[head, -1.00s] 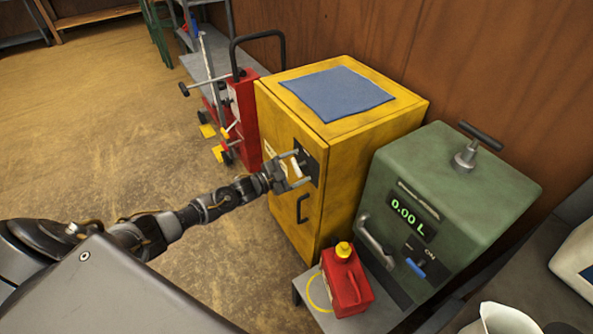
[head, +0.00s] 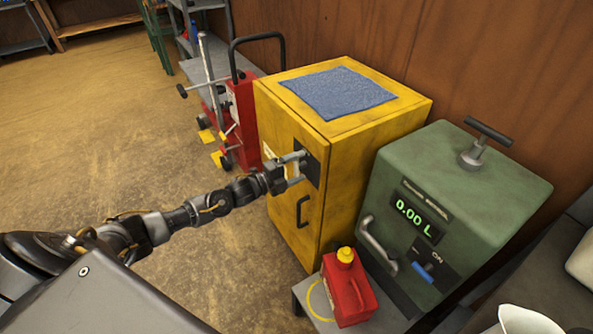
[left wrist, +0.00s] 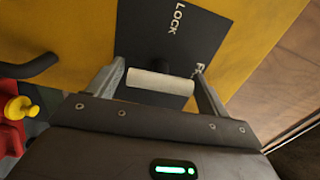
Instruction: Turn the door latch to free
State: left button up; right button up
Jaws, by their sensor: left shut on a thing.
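The yellow cabinet (head: 290,215) has a dark latch plate (head: 314,165) on the upper part of its door. In the left wrist view the plate (left wrist: 143,30) reads LOCK, and a second word beginning with F is partly hidden. The latch (left wrist: 160,83) is a pale bar on a dark stub. My left gripper (head: 295,168) is at the plate, shut on the latch, with one finger at each end of the bar. In the wrist view the bar lies nearly level between the fingers. My right gripper is not in view.
A black door handle (head: 302,211) sits below the latch. A blue cloth (head: 338,92) lies on the cabinet top. A green pump unit (head: 450,200) and a red can (head: 347,290) stand right of it; a red trolley (head: 243,115) stands left. The floor at left is clear.

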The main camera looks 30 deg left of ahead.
pick_arm(q)
jog(key=shift+m, duration=0.3)
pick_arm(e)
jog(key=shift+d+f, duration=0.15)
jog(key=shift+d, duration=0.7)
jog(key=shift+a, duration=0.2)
pick_arm(q)
jog(key=o, duration=0.9)
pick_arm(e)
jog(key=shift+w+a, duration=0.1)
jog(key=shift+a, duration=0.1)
pick_arm(q)
jog(key=b+v, duration=0.1)
jog(key=v, duration=1)
jog(key=shift+b, duration=0.35)
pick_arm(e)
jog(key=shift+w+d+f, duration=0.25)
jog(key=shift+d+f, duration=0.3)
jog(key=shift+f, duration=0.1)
